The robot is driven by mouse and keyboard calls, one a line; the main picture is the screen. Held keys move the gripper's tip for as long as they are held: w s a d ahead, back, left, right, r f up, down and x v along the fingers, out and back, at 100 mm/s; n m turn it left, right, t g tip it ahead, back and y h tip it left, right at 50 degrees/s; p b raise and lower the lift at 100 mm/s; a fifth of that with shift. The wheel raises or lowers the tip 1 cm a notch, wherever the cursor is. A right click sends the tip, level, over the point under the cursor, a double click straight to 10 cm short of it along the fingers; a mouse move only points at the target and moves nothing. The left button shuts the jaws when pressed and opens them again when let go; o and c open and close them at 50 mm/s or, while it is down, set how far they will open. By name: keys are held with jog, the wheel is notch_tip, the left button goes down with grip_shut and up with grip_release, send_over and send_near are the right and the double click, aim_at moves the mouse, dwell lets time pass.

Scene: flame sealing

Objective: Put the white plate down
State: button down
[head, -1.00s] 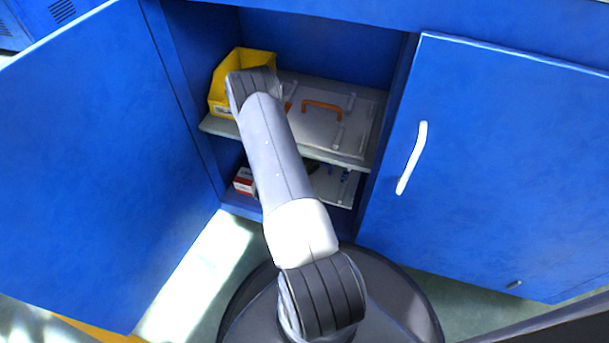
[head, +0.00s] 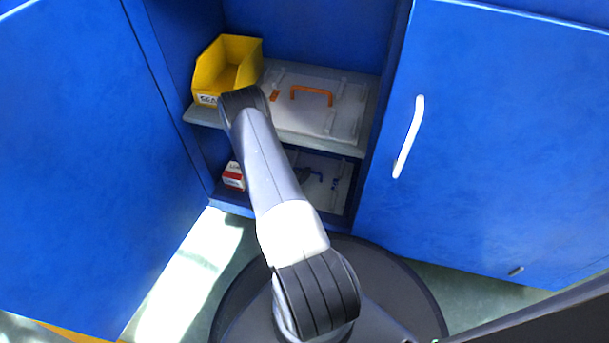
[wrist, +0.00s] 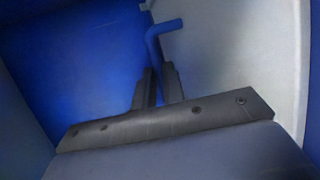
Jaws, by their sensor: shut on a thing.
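The white plate with a blue handle lies on the lower shelf of the open cabinet, partly behind my arm in the head view (head: 326,194). It fills the right of the wrist view (wrist: 235,60). Its blue handle (wrist: 164,34) rises between my gripper's fingers (wrist: 158,82), which are close together on it. In the head view, the blue handle (head: 316,174) shows just right of my forearm, and my gripper is mostly hidden. I cannot tell whether the plate touches the shelf.
The upper shelf (head: 345,149) holds a yellow bin (head: 240,62) and another pale plate with an orange handle (head: 311,92). A red and white box (head: 233,177) stands at lower left. Blue doors stand open at left (head: 80,170) and right (head: 470,150).

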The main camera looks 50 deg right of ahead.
jog(key=shift+f, duration=0.1)
jog(key=c, duration=1.5)
grip_release()
jog(key=p+v, duration=0.4)
jog(key=v, duration=0.7)
jog(key=shift+a+r, duration=0.25)
jog(key=shift+a, duration=0.25)
